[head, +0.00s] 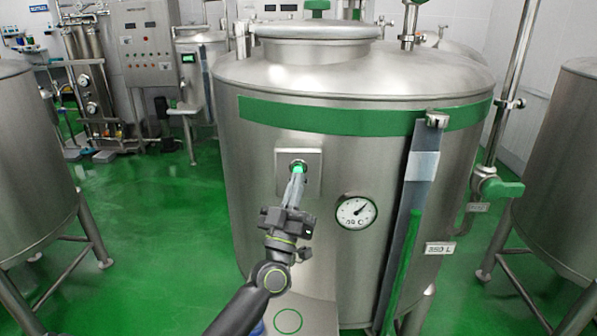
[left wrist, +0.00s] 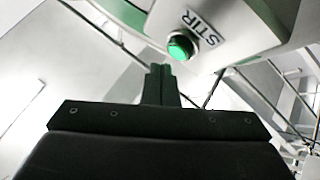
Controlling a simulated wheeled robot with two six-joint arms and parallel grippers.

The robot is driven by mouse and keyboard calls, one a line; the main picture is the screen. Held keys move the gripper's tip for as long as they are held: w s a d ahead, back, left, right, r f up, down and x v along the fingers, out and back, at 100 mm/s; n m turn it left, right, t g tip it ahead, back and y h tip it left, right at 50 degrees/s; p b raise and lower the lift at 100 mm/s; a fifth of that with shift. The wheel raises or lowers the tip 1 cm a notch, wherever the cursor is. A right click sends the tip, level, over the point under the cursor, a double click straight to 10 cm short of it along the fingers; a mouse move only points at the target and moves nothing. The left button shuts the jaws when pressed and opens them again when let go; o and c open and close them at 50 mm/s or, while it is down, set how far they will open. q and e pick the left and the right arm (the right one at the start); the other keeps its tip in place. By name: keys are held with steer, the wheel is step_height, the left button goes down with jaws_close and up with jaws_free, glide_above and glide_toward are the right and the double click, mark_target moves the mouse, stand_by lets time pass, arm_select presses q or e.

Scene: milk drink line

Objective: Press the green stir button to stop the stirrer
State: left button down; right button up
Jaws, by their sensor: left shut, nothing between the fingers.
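The green stir button (head: 299,168) sits on a square metal plate (head: 312,181) on the front of the large steel tank (head: 330,120). It looks bright green. In the left wrist view the button (left wrist: 181,46) shows beside a label reading STIR (left wrist: 203,27). My left gripper (head: 297,178) is shut and empty, its fingertips pointing up at the button and overlapping its lower edge in the head view. In the left wrist view the fingertips (left wrist: 160,70) show just below and left of the button. I cannot tell whether they touch it. My right gripper is not in view.
A round dial gauge (head: 356,212) is right of the button plate. A level strip (head: 411,222) runs down the tank farther right, and a green-handled valve (head: 500,188) is at the tank's right side. Other tanks stand left (head: 32,160) and right (head: 562,180).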

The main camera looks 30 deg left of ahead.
arm_select(q)
steer(key=shift+w, duration=0.1)
stand_by(0.5)
steer(key=shift+w+a, duration=0.25)
steer(key=shift+w, duration=0.05)
steer(key=shift+w+a, duration=0.2)
steer(key=shift+w, duration=0.2)
stand_by(0.7)
steer(key=shift+s, duration=0.1)
steer(key=shift+s+d+p, duration=0.5)
steer(key=shift+s+p, duration=0.05)
steer(key=shift+s, duration=0.2)
steer(key=shift+s+d+p, duration=0.15)
steer(key=shift+s+d, duration=0.35)
steer(key=shift+s, duration=0.35)
steer(key=shift+s+d+p, duration=0.15)
steer(key=shift+s+d, duration=0.4)
steer(key=shift+s, duration=0.3)
steer(key=shift+s+d+p, duration=0.15)
steer(key=shift+s+d, duration=0.35)
steer(key=shift+s, duration=0.35)
